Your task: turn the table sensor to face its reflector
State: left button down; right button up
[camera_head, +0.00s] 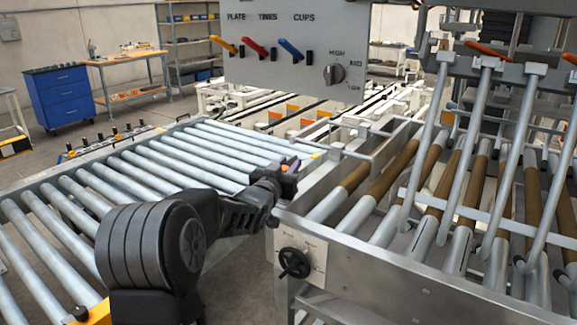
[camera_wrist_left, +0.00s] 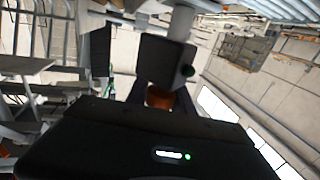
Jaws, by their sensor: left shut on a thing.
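My left gripper (camera_head: 286,174) is at the right end of the roller table, beside the corner of the metal frame. In the left wrist view the gripper (camera_wrist_left: 160,100) is shut on the sensor, a dark box (camera_wrist_left: 165,60) by a pale post, with a small round greenish lens on its right side. A small orange part shows between the fingers. In the head view the gripper mostly hides the sensor; only small purple and orange bits show at the fingertips. I cannot make out the reflector for certain. My right gripper is not in view.
The roller table (camera_head: 150,165) lies to the left. A metal frame with a black handwheel (camera_head: 294,263) and brown-sleeved rollers stands right of my gripper. A grey panel (camera_head: 295,45) with coloured levers and a knob hangs above. A blue cabinet (camera_head: 58,97) is far back.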

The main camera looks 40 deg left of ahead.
pick_arm(q)
jog(key=shift+a+n+y+b, duration=0.1)
jog(key=shift+n+y+b, duration=0.5)
jog(key=shift+y+b, duration=0.4)
jog(key=shift+r+n+g+y, duration=0.15)
jog(key=shift+n+g+y, duration=0.15)
jog(key=n+g+y+p, duration=0.2)
jog(key=y+p, duration=0.1)
jog(key=shift+s+a, duration=0.2)
jog(key=shift+a, duration=0.2)
jog(key=c, duration=1.1)
grip_release()
